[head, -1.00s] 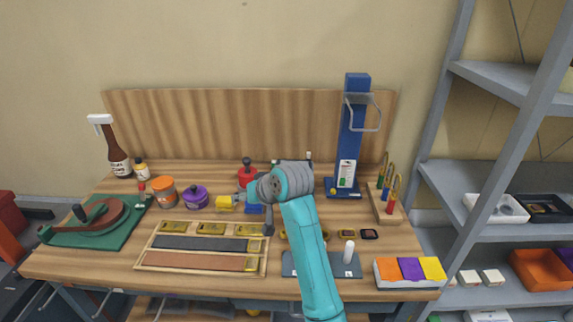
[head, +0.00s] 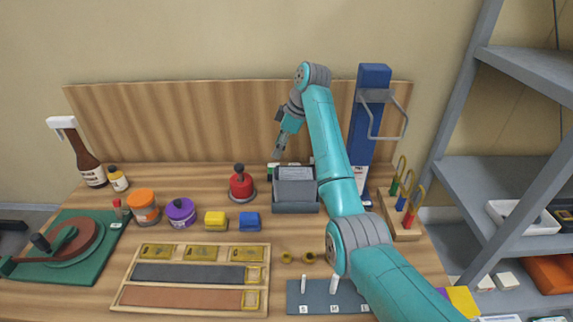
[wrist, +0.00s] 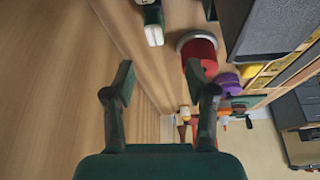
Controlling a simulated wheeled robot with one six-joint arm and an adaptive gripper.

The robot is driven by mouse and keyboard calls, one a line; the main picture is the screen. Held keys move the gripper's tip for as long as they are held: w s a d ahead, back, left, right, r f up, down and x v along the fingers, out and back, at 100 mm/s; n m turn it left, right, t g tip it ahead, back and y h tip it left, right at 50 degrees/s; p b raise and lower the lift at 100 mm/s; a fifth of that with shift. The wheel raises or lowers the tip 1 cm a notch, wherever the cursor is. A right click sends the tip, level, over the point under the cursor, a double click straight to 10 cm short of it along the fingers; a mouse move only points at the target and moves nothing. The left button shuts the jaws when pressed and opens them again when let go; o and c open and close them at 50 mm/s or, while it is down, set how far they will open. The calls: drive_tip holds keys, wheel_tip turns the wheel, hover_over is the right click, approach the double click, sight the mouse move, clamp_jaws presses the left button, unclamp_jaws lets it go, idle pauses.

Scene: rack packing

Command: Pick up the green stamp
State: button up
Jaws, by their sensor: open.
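A small green and white piece, which looks like the green stamp (head: 274,169), stands at the back of the bench, partly hidden by a grey box. A green and white piece also shows near the top of the wrist view (wrist: 152,24), ahead of my fingers. My gripper (head: 279,151) hangs above that spot, close to the wooden backboard, tilted downward. In the wrist view its two fingers (wrist: 160,78) are spread with nothing between them. The piece lies beyond the fingertips, apart from them.
The grey box (head: 295,192) stands just in front of the green piece. A red pot with a dark knob (head: 241,187) is to its left. The backboard (head: 180,120) rises close behind. A blue stand (head: 372,90) is to the right.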

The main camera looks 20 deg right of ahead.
sight(274, 164)
drive_tip(key=shift+n+g, duration=0.3)
drive_tip(key=shift+n, duration=0.4)
drive_tip(key=x, duration=0.7)
drive_tip(key=d+x, duration=0.1)
drive_tip(key=x, duration=0.2)
drive_tip(key=shift+w+f, duration=0.3)
drive_tip(key=shift+f, duration=0.2)
clamp_jaws()
